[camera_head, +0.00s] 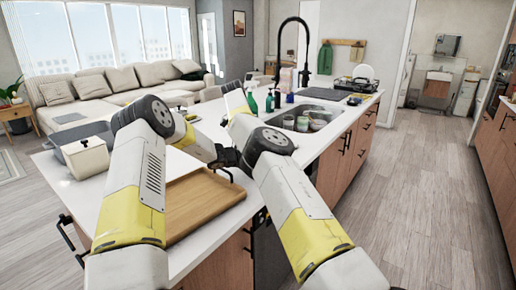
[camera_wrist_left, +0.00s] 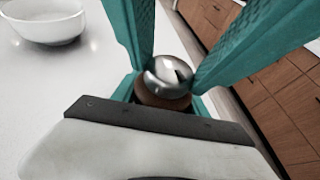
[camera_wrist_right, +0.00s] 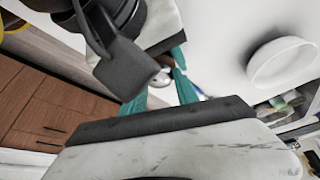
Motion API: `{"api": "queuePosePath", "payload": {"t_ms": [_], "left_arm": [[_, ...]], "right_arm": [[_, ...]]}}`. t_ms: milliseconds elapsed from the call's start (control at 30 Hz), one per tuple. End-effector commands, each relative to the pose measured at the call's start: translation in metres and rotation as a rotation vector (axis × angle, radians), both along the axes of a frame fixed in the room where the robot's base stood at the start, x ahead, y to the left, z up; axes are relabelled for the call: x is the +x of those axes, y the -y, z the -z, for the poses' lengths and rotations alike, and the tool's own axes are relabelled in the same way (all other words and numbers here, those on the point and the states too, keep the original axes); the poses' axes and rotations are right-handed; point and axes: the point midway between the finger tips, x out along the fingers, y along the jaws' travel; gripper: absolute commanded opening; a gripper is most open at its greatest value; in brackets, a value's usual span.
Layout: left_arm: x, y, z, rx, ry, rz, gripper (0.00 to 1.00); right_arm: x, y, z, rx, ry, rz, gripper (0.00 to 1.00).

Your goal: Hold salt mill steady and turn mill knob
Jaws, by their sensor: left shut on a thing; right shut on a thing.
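The salt mill shows in the left wrist view as a brown body (camera_wrist_left: 160,98) with a shiny metal knob (camera_wrist_left: 168,75) on top. My left gripper (camera_wrist_left: 165,95) is shut on the mill's body, low in that view. The teal fingers of my right gripper (camera_wrist_left: 170,62) come in from the top and close around the knob. In the right wrist view the metal knob (camera_wrist_right: 160,80) shows between teal fingers, partly covered by my dark left wrist. In the head view my arms meet over the counter and hide the mill.
A white bowl (camera_wrist_left: 45,22) stands on the counter near the mill. A wooden tray (camera_head: 195,205) lies at the front of the white island, with a cream container (camera_head: 87,157) to its left. Beyond are green bottles (camera_head: 270,102) and a filled sink (camera_head: 300,118).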

Motion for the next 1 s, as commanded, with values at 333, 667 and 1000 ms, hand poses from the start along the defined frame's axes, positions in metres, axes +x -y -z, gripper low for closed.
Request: {"api": "queuePosePath", "payload": {"t_ms": [333,667,1000], "left_arm": [[-0.0037,0.0022,0.0053,0.004,-0.007,0.007,0.02],[-0.0031,0.0017,0.0052,0.004,-0.007,0.005,0.02],[-0.0026,0.0010,0.0049,0.003,-0.007,0.004,0.02]], "right_arm": [[-0.0004,0.0011,-0.0010,-0.007,0.009,0.023,0.00],[-0.0013,0.0006,-0.0005,-0.006,0.005,0.023,0.44],[-0.0019,0.0006,0.0010,-0.005,0.000,0.024,0.59]]}}
